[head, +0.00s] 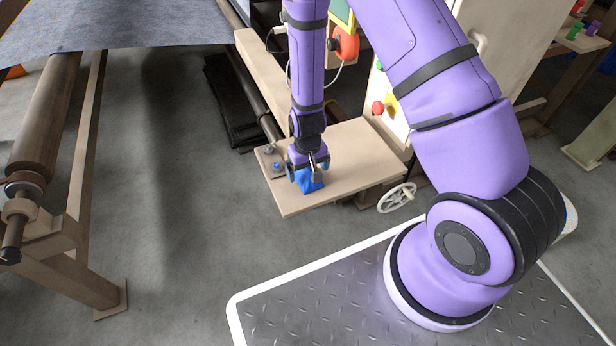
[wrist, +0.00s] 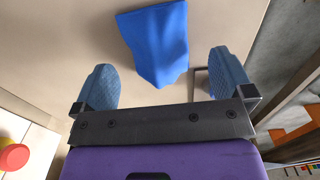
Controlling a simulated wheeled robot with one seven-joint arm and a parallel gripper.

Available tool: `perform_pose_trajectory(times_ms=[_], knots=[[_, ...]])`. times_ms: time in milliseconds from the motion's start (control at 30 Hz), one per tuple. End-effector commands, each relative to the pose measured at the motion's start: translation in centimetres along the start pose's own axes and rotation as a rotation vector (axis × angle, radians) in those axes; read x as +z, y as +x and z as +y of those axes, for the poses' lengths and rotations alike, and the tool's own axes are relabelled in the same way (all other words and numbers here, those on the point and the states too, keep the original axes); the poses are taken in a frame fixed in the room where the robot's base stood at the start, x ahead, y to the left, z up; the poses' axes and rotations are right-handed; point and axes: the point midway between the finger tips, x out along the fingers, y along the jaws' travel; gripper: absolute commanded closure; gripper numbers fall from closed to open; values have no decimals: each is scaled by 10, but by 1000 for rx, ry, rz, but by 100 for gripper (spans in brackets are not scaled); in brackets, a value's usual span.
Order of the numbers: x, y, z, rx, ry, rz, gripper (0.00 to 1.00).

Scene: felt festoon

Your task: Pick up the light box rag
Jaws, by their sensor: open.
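A blue rag (head: 309,181) lies on the beige wooden shelf of the machine in the head view, partly hidden by my gripper (head: 308,172). In the wrist view the rag (wrist: 157,42) is a crumpled blue cloth on the beige surface, ahead of and between the two fingers. My gripper (wrist: 166,82) is open, its two blue padded fingers wide apart. I see nothing held between them. I cannot tell whether the fingertips touch the rag or the shelf.
The beige shelf (head: 350,160) has small knobs (head: 276,166) at its left corner. A spoked handwheel (head: 397,197) sits at its right front. A red button (head: 378,107) is on the cabinet. A roller frame (head: 75,200) stands at left, with open floor between.

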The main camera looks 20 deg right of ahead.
Motion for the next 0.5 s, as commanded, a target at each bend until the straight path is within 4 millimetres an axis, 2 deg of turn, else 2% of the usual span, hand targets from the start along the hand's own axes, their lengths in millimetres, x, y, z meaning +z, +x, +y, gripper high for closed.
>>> perform_pose_trajectory(times_ms=[200,500], knots=[[1,24,2,0,1,-3,1],[0,28,1,0,1,0,1]])
